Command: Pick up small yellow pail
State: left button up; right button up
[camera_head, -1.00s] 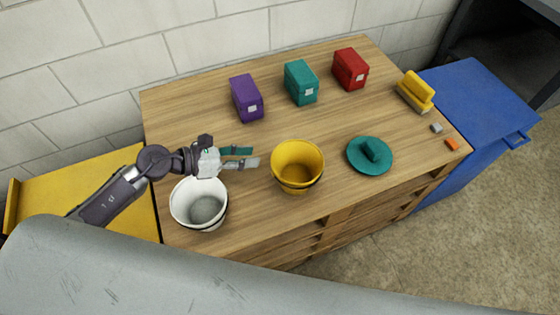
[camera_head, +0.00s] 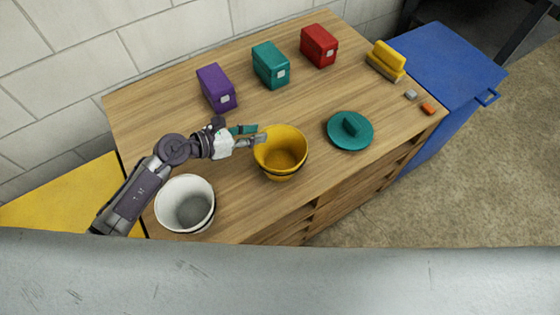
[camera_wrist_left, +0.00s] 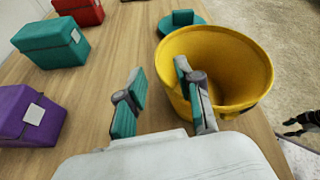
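The small yellow pail (camera_head: 283,160) stands upright on the wooden bench top, its open mouth up. It also shows in the left wrist view (camera_wrist_left: 232,75). My left gripper (camera_head: 256,135) is at the pail's left rim, its teal-padded fingers spread. In the left wrist view, the gripper (camera_wrist_left: 158,70) has one finger outside the pail on the left and the other overlapping the pail's mouth. Whether the fingers touch the pail, or how deep they reach, I cannot tell. A dark part at the wrist view's right edge may be my right gripper (camera_wrist_left: 297,127); its state is unclear.
A white pail (camera_head: 172,219) stands left of the yellow one on the bench (camera_head: 240,198). A teal lid (camera_head: 350,132) lies to the right. Purple (camera_head: 216,88), teal (camera_head: 270,66) and red (camera_head: 318,46) boxes stand behind. A yellow-handled brush (camera_head: 387,60) is farther right.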

aim_at(264, 131)
pick_arm(q)
jog(key=x, duration=0.3)
jog(key=shift+w+d+f+b, duration=0.1)
jog(key=shift+w+d+b, duration=0.1)
jog(key=shift+b, duration=0.1)
jog(key=shift+a, duration=0.1)
jog(key=shift+c, duration=0.3)
grip_shut()
